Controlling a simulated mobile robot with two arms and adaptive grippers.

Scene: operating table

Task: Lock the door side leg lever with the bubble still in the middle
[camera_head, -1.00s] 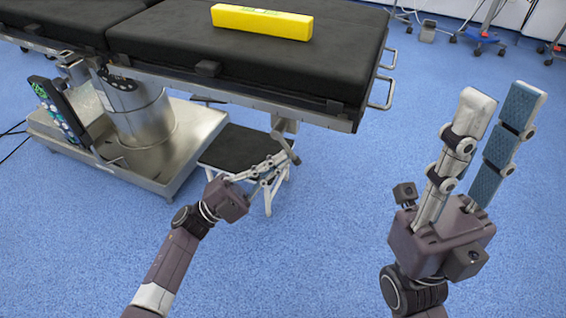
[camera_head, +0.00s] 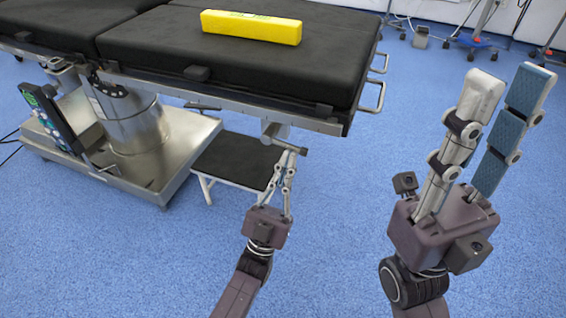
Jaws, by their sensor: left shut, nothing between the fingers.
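The yellow spirit level (camera_head: 250,29) lies on the black table top. A greenish patch shows on its upper face, but its bubble is too small to make out. Under the table's near right end, a grey bracket with a dark lever handle (camera_head: 290,148) sticks out below the side rail. My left gripper (camera_head: 288,156) is shut and empty, pointing up, with its fingertips just below the lever handle. I cannot tell whether they touch it. My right gripper (camera_head: 511,82) is open and empty, raised at the right, well away from the table.
The operating table (camera_head: 345,75) has metal end handles at its right. A low black step stool (camera_head: 228,160) stands under it, left of my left gripper. A control pendant (camera_head: 55,120) hangs by the steel base (camera_head: 185,150). Blue floor is clear between my arms.

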